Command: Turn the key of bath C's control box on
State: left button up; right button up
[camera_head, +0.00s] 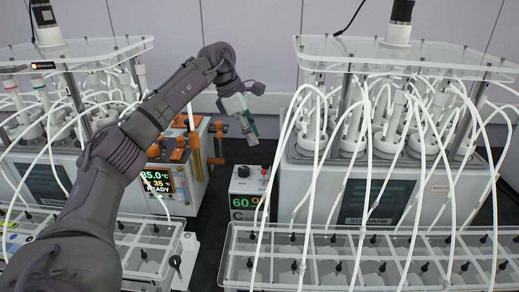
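Bath C's control box (246,193) stands in the gap between the two reactor units. It is a small light-grey box with a green display reading 60 and a letter C below. A dark knob or key (243,171) is on its top, with a small red part (264,172) beside it. My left arm reaches in from the lower left, and its gripper (250,136) points down above and behind the box, apart from it in the picture. Its fingertips are too small to tell open from shut. My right gripper is not in view.
The right bath (433,203) has white tubes looping down its front close to the box. A left unit with a display (158,181) and orange clamps stands beside my arm. Clear racks (235,232) with black-capped bottles fill the front. A dark narrow gap lies left of the box.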

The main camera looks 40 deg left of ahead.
pick_arm(q)
jog(key=shift+v, duration=1.7)
